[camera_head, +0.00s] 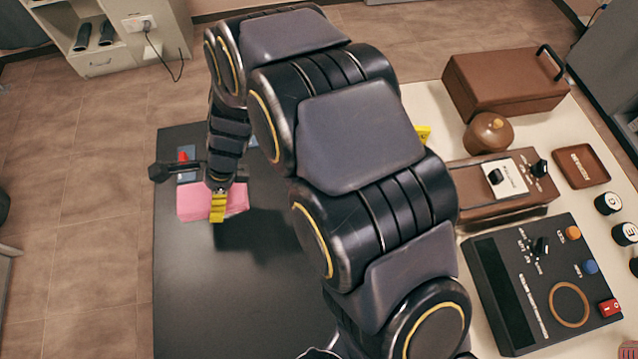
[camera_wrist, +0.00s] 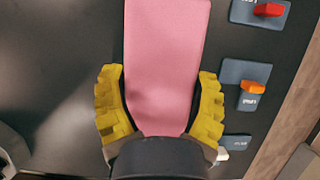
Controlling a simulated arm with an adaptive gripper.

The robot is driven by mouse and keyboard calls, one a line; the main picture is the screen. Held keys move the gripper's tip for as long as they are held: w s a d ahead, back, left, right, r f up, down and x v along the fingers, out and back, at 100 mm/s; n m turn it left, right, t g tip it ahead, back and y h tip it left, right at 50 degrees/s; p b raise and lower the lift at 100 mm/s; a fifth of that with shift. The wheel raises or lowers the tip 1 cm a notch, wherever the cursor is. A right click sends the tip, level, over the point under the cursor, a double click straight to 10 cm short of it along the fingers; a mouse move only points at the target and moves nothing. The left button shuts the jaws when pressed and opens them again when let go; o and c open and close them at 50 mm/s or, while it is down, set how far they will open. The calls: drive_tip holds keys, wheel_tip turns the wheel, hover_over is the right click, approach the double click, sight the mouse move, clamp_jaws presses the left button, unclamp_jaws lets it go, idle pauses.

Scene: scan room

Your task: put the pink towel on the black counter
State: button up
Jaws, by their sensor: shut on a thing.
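The pink towel (camera_head: 190,203) is over the far left part of the black counter (camera_head: 190,290). My gripper (camera_head: 218,207) has its yellow fingers at the towel's near side. In the wrist view my gripper (camera_wrist: 159,80) has one finger on each side of the towel (camera_wrist: 165,50) and is shut on it. The towel stretches from the palm to the top edge of that view. The black counter (camera_wrist: 60,70) shows beneath it. I cannot tell whether the towel touches the counter. My arm hides part of the counter in the head view.
Switch plates with a red switch (camera_wrist: 268,10) and an orange switch (camera_wrist: 252,87) sit right of the towel in the wrist view. A cream worktop to the right holds a brown case (camera_head: 505,85), a round brown object (camera_head: 488,133) and a dark control panel (camera_head: 540,285). The counter's near left is clear.

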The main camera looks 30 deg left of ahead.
sight(235, 190)
drive_tip(key=shift+f, duration=0.3)
drive_tip(key=shift+f, duration=3.9)
drive_tip(key=o, duration=1.2)
drive_tip(key=shift+f, duration=0.1)
drive_tip(key=shift+c, duration=0.2)
drive_tip(key=v, duration=1.2)
